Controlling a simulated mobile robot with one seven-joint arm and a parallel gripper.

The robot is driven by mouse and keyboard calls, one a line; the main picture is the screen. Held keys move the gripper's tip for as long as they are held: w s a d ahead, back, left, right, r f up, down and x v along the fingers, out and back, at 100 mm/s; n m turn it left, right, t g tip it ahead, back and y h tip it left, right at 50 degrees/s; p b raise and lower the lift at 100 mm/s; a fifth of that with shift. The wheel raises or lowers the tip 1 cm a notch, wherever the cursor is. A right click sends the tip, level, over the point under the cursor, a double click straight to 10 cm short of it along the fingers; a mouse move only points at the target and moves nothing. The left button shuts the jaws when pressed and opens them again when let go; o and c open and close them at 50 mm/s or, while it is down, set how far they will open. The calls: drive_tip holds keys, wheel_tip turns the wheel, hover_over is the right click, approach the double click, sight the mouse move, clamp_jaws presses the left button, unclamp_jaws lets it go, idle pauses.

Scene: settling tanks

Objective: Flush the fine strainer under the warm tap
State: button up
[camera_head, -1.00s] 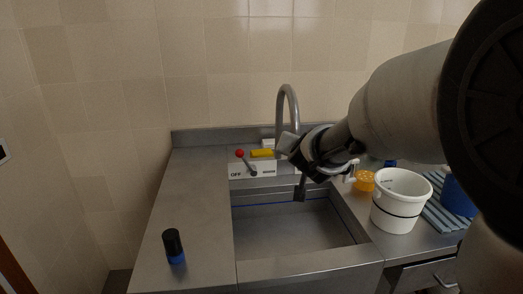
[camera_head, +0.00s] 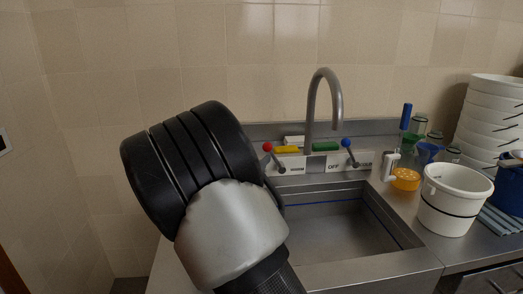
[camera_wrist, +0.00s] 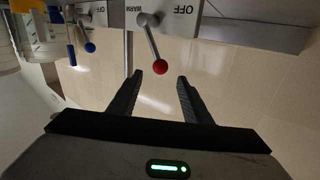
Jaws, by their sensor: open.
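The warm tap's red-balled lever (camera_head: 267,147) stands behind the sink on the left plate, its ball leaning left. In the wrist view, upside down, the red ball (camera_wrist: 160,67) lies just beyond and between the fingertips of my gripper (camera_wrist: 161,77). My gripper is open and empty; contact with the ball cannot be told. My arm hides it in the head view. The grey spout (camera_head: 325,95) shows no water. A perforated orange cup with a white handle (camera_head: 405,179) stands right of the sink, perhaps the strainer; I cannot tell whether it is the fine one.
A blue-balled lever (camera_head: 347,143) sits on the right plate. The sink (camera_head: 335,225) looks empty where visible. To its right are a white bucket (camera_head: 453,200), blue and green utensils (camera_head: 428,150) and stacked white bowls (camera_head: 492,115). My arm covers the left counter.

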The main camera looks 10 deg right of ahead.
sight(265, 149)
drive_tip(key=b+x, duration=0.1)
drive_tip(key=x, duration=0.8)
drive_tip(key=shift+w+d, duration=0.15)
drive_tip(key=shift+w, duration=0.15)
